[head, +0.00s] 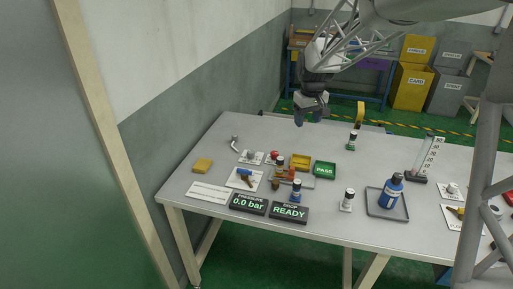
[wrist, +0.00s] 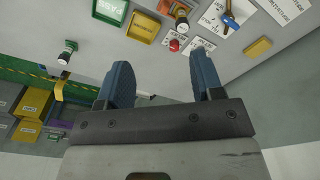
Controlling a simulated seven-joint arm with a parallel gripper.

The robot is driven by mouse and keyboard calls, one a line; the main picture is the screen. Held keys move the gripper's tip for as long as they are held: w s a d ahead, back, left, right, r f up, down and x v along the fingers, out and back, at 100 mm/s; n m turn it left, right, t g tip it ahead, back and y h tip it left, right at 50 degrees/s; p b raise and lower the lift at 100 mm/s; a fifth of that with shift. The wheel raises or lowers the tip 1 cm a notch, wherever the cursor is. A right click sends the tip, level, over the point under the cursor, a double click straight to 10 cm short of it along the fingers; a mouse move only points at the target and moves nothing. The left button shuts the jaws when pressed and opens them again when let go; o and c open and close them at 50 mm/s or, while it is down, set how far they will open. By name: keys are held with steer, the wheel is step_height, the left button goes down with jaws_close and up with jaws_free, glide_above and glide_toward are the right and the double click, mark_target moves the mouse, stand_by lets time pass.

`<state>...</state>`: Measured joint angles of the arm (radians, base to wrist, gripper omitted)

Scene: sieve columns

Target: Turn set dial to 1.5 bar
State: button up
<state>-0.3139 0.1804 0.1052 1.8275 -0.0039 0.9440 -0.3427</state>
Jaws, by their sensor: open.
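A small grey round knob (head: 251,155) stands on a white card at the left middle of the table; it may be the set dial, but its label is too small to read. A red knob (head: 272,157) is just right of it, and also shows in the wrist view (wrist: 175,45). The pressure display (head: 248,204) at the front edge reads 0.0 bar. My gripper (head: 308,118) is open and empty, above the table's far part, apart from the knobs. In the wrist view, a blue fingertip partly covers the area around the grey knob's card.
A blue-handled valve (head: 244,177), a yellow block (head: 202,166), a yellow tray (head: 301,162) and a green PASS tray (head: 324,169) lie nearby. A READY display (head: 289,213) is at the front. A blue bottle (head: 391,190) stands in a grey tray at right.

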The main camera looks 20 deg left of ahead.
steer(key=w+a+f+n, duration=0.2)
steer(key=w+a+f, duration=0.7)
steer(key=a, duration=0.3)
steer(key=n+g, duration=0.1)
steer(key=n, duration=0.1)
glide_above(251, 151)
step_height(251, 151, down, 12)
steer(key=shift+a+f, duration=0.1)
steer(key=shift+f, duration=3.9)
steer(key=c, duration=0.9)
